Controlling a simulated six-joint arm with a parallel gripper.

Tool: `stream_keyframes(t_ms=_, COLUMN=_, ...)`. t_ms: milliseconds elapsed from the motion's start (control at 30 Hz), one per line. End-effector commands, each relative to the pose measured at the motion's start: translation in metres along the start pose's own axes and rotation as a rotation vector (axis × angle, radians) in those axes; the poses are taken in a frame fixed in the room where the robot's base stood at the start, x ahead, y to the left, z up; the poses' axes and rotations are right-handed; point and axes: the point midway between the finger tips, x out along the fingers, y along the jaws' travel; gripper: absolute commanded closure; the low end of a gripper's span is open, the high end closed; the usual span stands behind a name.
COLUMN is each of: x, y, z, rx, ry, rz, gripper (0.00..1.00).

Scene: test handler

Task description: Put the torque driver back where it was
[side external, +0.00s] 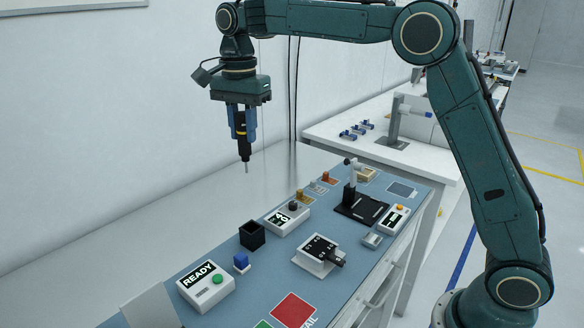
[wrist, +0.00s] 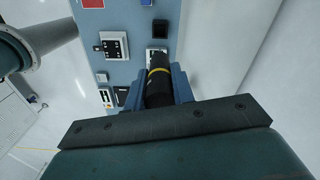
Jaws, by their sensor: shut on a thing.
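The torque driver (side external: 243,138) is black with a yellow band and a thin metal bit pointing down. My gripper (side external: 243,125) is shut on it and holds it upright, high above the back edge of the blue work mat. In the wrist view the driver (wrist: 158,82) shows between the two blue fingers of my gripper (wrist: 164,85). A black open-topped square holder (side external: 252,235) stands on the mat below. I cannot tell which place the driver came from.
A white fixture (side external: 318,255), a display box (side external: 287,217) and a black stand (side external: 361,205) fill the middle and right. A red square (side external: 293,310) marks the front.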

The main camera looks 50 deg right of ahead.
Motion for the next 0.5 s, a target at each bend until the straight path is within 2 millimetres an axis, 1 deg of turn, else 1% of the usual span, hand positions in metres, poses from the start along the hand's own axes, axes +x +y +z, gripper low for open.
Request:
stream_keyframes(t_ms=167, x=0.0, y=0.0, z=0.0, rx=0.0, ry=0.0, rz=-0.001, gripper=0.98)
stream_keyframes(t_ms=267, x=0.004, y=0.0, z=0.0, rx=0.0, ry=0.0, rz=0.001, gripper=0.98)
stream_keyframes(t_ms=367, x=0.013, y=0.0, z=0.0, rx=0.0, ry=0.0, rz=0.002, gripper=0.98)
stream_keyframes(t_ms=500, x=0.034, y=0.0, z=0.0, rx=0.0, ry=0.0, rz=0.003, gripper=0.98)
